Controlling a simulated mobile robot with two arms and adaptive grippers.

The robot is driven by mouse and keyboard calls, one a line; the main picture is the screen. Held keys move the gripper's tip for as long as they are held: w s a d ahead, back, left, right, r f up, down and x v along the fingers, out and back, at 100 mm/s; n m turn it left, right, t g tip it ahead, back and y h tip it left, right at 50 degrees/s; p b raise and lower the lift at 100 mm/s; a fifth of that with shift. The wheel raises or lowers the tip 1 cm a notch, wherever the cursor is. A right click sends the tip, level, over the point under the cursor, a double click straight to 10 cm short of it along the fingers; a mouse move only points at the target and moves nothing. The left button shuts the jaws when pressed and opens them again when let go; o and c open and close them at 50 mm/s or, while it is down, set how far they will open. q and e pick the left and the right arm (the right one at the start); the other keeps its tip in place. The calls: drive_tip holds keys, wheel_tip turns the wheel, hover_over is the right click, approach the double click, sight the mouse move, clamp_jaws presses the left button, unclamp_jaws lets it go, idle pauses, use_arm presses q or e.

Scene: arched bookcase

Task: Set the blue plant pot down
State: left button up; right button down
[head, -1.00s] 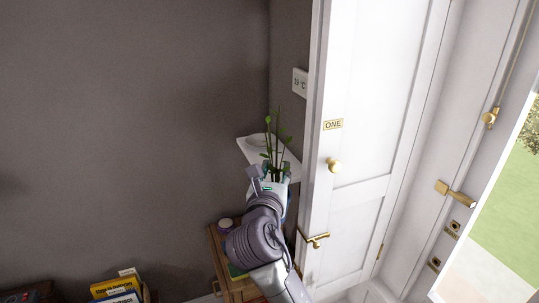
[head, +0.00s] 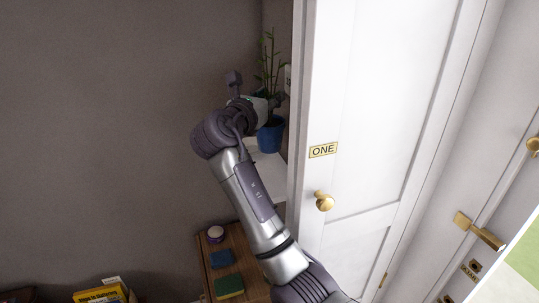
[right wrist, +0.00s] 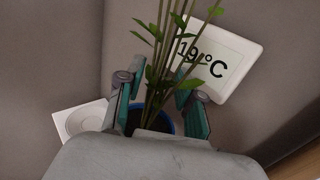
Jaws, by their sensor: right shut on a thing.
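The blue plant pot (head: 270,136) holds tall green bamboo-like stems (head: 270,62). It is upright in the head view, in front of the corner beside the white door. My right gripper (head: 262,101) is shut on the pot near its top. In the right wrist view, the gripper's two fingers (right wrist: 162,108) stand on either side of the pot and stems, with part of the blue rim showing. A white corner shelf (head: 267,166) lies below the pot. I cannot tell whether the pot touches it. My left gripper is out of view.
A white thermostat (right wrist: 215,58) hangs on the wall right behind the stems. A white plate with a round recess (right wrist: 84,119) shows at left. The door's brass knob (head: 324,201) is right of my arm. A wooden cabinet (head: 236,243) with small items stands below.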

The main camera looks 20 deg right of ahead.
sight(263, 139)
drive_tip(key=shift+w+d, duration=0.15)
drive_tip(key=shift+w, duration=0.05)
drive_tip(key=shift+f+p, duration=0.3)
drive_tip(key=shift+f, duration=0.05)
drive_tip(key=f, duration=0.2)
drive_tip(key=s+a+f+p, duration=0.1)
drive_tip(key=shift+f, duration=0.8)
drive_tip(key=f, duration=0.1)
drive_tip(key=f+p, duration=0.1)
drive_tip(key=f, duration=0.1)
drive_tip(key=shift+w+d+f, duration=0.2)
drive_tip(key=shift+d+f, duration=0.05)
drive_tip(key=shift+f, duration=0.25)
drive_tip(key=shift+a, duration=0.1)
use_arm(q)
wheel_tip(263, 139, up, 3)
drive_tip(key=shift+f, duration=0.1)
use_arm(e)
drive_tip(key=shift+f, duration=0.1)
